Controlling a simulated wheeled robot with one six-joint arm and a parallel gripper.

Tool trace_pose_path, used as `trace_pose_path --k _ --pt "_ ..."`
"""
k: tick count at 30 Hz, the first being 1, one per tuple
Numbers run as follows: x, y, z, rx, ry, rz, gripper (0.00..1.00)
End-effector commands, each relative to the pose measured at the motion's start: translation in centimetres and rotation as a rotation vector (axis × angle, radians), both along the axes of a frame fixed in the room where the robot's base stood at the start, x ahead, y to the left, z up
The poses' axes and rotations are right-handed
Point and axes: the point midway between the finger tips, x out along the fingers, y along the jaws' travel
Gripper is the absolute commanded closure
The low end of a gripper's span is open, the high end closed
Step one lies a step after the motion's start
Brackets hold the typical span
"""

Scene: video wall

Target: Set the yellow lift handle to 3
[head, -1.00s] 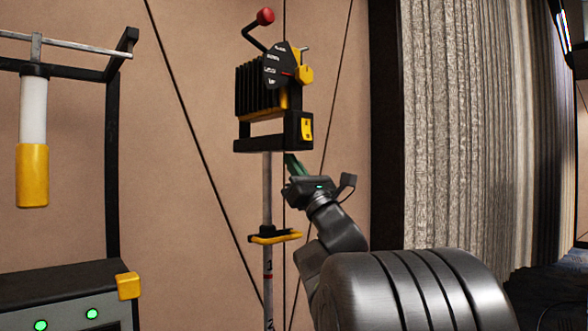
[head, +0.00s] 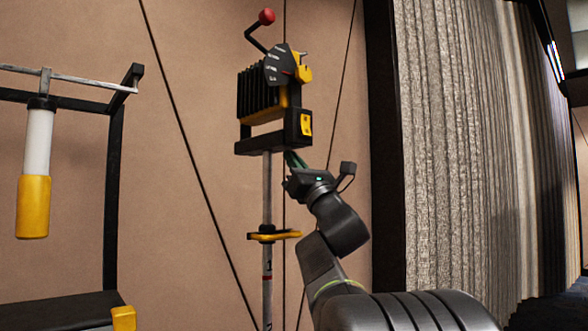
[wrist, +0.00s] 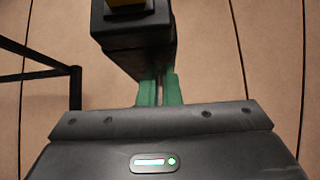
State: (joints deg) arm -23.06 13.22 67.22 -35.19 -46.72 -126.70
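The yellow lift handle (head: 285,235) is a flat yellow bar on a dark collar around the thin grey upright pole (head: 267,200). It sits below the black box, just above a mark that looks like 1 on the pole. My gripper (head: 292,158) has green fingers and is above the handle, just right of the pole and close under the box. In the wrist view the fingers (wrist: 160,88) stand apart with a narrow gap, and nothing is clearly held between them. The lift handle is not visible in the wrist view.
Above is a black and yellow unit (head: 265,90) with a dial and a red-knobbed crank (head: 266,17). At left stand a black frame (head: 110,180) and a hanging white and yellow cylinder (head: 35,180). A grey curtain (head: 450,150) hangs at right. Dark cables cross the wall.

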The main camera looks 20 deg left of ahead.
Motion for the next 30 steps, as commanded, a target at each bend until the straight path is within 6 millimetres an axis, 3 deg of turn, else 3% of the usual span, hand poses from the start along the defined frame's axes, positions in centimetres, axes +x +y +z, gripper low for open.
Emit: trace_pose_path --k 1,10,24,30 --pt "-0.5 -0.2 1.1 0.009 -0.017 0.001 1.0" --pt "-0.9 -0.7 0.6 0.01 -0.019 0.001 1.0" --pt "-4.0 -6.6 -7.3 0.002 -0.006 -0.004 1.0" --pt "-5.0 -8.2 -9.2 0.002 -0.003 -0.001 1.0"
